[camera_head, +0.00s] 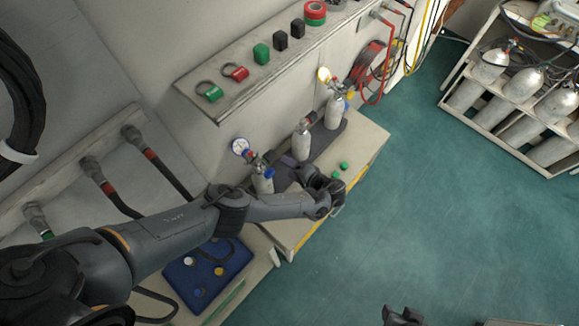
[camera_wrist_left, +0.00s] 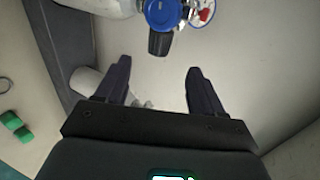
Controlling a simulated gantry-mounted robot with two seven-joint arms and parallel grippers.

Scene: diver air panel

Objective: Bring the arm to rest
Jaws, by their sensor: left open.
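My left arm reaches in from the left in the head view, and its gripper (camera_head: 332,192) is over the bench beside the small cylinders. In the left wrist view the left gripper (camera_wrist_left: 158,65) is open, its two dark fingers apart with nothing gripped. A blue valve knob (camera_wrist_left: 163,12) with a black part below it is just beyond the fingertips, on a grey cylinder (camera_wrist_left: 108,5). In the head view this nearest cylinder (camera_head: 263,183) stands behind my forearm, its base hidden. A dark part at the bottom edge, seemingly my right gripper (camera_head: 403,317), is mostly cut off.
Two more cylinders, one in the middle (camera_head: 303,145) and one farther back (camera_head: 334,112), stand on the bench's dark mat. Green pieces (camera_head: 344,165) lie near its front edge. A wall shelf (camera_head: 213,103) overhangs the bench. A blue tray (camera_head: 180,272) lies below my arm.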

